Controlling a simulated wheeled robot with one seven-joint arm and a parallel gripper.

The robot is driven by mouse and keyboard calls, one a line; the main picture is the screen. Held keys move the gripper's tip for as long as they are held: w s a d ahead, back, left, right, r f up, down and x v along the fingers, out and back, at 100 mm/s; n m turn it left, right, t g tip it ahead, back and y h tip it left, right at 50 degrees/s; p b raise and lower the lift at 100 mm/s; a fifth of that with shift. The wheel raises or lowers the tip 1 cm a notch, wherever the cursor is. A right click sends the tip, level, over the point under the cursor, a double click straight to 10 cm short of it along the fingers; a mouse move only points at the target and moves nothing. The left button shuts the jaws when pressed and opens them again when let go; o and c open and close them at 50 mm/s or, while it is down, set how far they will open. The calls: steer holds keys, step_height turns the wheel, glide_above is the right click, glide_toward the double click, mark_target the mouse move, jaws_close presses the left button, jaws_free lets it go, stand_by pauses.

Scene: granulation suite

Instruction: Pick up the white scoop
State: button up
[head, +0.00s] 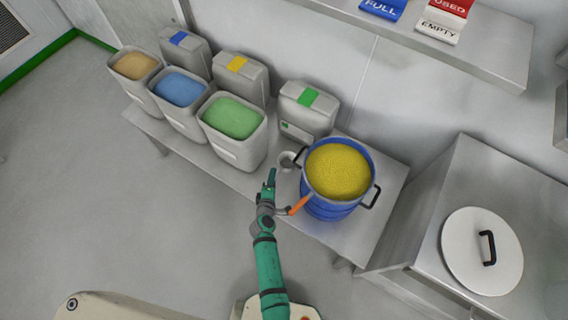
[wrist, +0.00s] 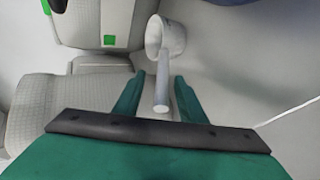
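The white scoop (wrist: 172,38) has a round cup and a straight pale handle. In the wrist view its cup lies beyond my fingertips, and its handle runs back between my two green fingers. My gripper (wrist: 158,82) is open, with a gap visible on both sides of the handle. In the head view the scoop's cup (head: 287,161) is on the steel table, left of the blue pot. My gripper (head: 271,174) is just in front of it there, and the handle is mostly hidden.
The blue pot (head: 316,208) of yellow granules stands close right of my gripper, near an orange-handled item (head: 299,205). A bin of green powder (head: 240,150) stands close left. A grey canister (head: 305,117) is behind.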

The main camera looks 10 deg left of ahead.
steer(key=shift+x, duration=2.25)
steer(key=shift+s+f, duration=0.1)
jaws_close()
step_height(320, 180, up, 10)
